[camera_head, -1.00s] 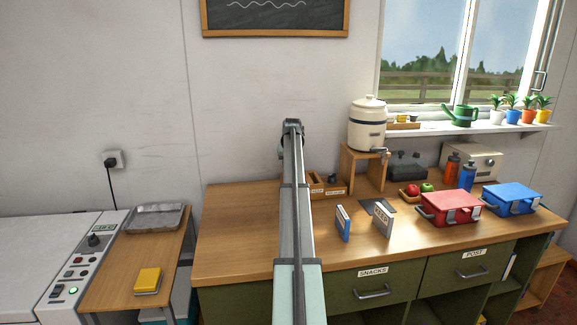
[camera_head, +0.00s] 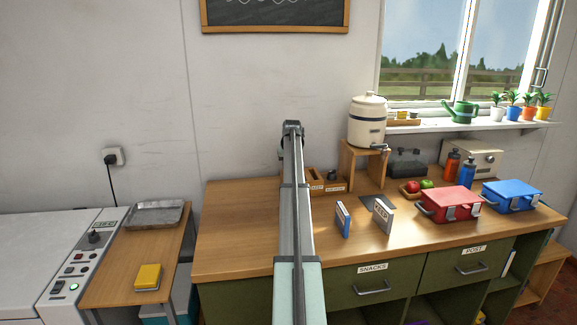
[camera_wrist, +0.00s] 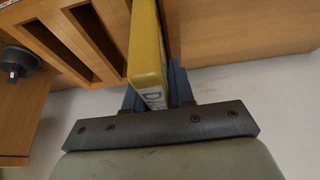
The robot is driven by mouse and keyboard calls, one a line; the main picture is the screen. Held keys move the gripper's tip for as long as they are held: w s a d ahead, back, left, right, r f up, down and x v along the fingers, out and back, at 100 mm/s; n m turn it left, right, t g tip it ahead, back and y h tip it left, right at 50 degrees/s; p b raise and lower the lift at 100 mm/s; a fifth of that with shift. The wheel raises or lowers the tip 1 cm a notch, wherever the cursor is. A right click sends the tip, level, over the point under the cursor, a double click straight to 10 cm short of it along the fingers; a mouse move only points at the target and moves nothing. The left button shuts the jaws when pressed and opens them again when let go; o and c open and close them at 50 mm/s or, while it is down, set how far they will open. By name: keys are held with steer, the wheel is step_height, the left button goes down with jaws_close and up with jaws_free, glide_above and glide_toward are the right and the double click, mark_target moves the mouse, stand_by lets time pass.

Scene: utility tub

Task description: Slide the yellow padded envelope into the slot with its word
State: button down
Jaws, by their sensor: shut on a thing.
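My gripper (camera_wrist: 156,88) is shut on the yellow padded envelope (camera_wrist: 147,45) in the wrist view. The envelope stands on edge between the two fingers, and part of a printed letter shows on its narrow end. The wooden slotted rack (camera_wrist: 117,12) has dark open slots just left of the envelope. More wood lies to its right, with a dark gap beside the envelope. I cannot tell whether the envelope's far end is inside a slot. In the head view the rack (camera_head: 335,187) shows small labels, too small to read; my arm hides the gripper and envelope.
A blue book (camera_head: 342,219) and a grey labelled block (camera_head: 382,214) stand right of my arm. A red case (camera_head: 450,203) and blue case (camera_head: 512,195) sit further right. A dispenser (camera_head: 367,120) stands behind. A yellow item (camera_head: 148,277) lies on the left side table.

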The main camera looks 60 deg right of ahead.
steer(key=shift+f, duration=0.65)
steer(key=c, duration=0.9)
jaws_free()
steer(key=v, duration=1.4)
